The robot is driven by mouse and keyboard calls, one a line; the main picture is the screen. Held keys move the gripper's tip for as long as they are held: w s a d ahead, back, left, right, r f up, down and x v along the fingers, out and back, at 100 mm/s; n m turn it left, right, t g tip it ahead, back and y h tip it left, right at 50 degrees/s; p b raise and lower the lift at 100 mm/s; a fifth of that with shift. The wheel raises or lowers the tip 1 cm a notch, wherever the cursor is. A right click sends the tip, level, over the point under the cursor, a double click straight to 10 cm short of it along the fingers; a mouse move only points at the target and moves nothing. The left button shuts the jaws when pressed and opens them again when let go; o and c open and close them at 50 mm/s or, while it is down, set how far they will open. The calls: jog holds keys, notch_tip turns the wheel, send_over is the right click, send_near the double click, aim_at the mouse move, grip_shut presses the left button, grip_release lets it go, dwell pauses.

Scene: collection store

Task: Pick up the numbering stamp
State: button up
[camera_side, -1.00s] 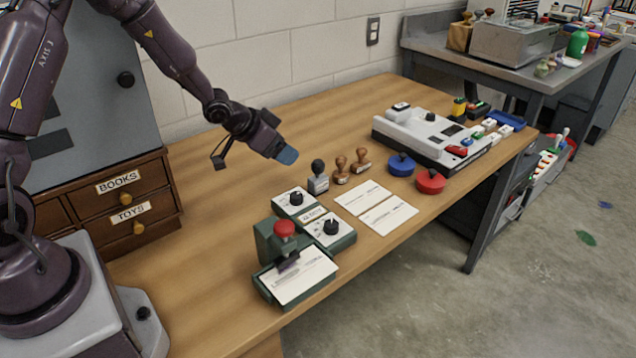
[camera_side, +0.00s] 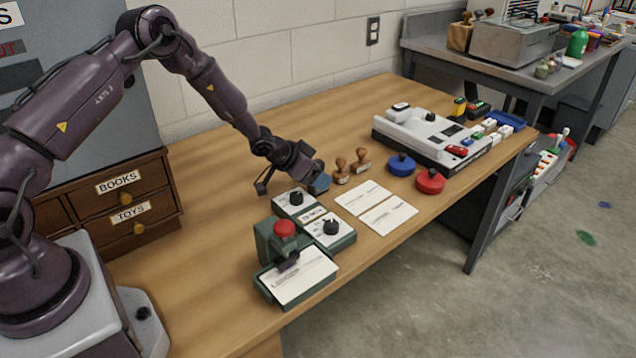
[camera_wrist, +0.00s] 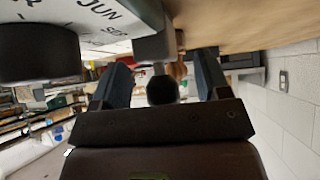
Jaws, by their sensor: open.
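The numbering stamp, taken to be the grey stamp with a round black knob (camera_wrist: 163,90), shows in the wrist view. Its knob sits between my two fingers, and its grey body (camera_wrist: 155,46) lies beyond it. My gripper (camera_wrist: 162,66) is open with one blue-grey finger on each side of the knob, apparently not closed on it. In the side view my gripper (camera_side: 318,182) is low over the desk, beside the wooden-handled stamps, and hides the numbering stamp.
Green dial boxes (camera_side: 328,229) and a green press with a red knob (camera_side: 284,229) are in front. Blue (camera_side: 401,165) and red (camera_side: 430,182) round pads and cards lie right. The desk behind is clear.

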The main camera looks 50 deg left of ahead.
jog(key=shift+x, duration=0.85)
jog(key=shift+c, duration=0.2)
jog(key=c, duration=1.1)
jog(key=shift+o, duration=0.2)
jog(key=shift+r, duration=0.15)
